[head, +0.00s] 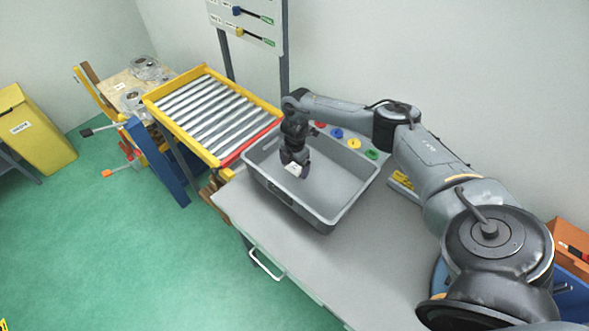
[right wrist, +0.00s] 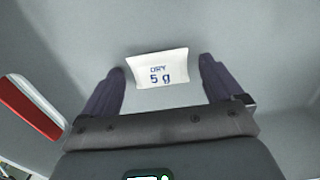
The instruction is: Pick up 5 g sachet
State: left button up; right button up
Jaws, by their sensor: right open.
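The 5 g sachet (right wrist: 158,70) is a small white packet marked "DRY 5 g". In the right wrist view it lies between the two dark fingers of my right gripper (right wrist: 163,84), with a gap on both sides. In the head view the sachet (head: 292,168) is a small white patch at the fingertips, partly hidden by them. My right gripper (head: 296,170) is open and points down inside the grey bin (head: 335,219). I cannot tell whether the sachet rests on the bin floor. My left gripper is not in view.
The bin's walls surround my right gripper. The bin stands on a grey table (head: 290,250). Coloured round pieces (head: 354,143) sit beyond the bin's back edge. A yellow-framed roller conveyor (head: 215,110) stands to the left. The bin floor around the sachet looks clear.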

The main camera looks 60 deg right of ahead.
jog(key=c, duration=1.1)
jog(key=shift+r, duration=0.2)
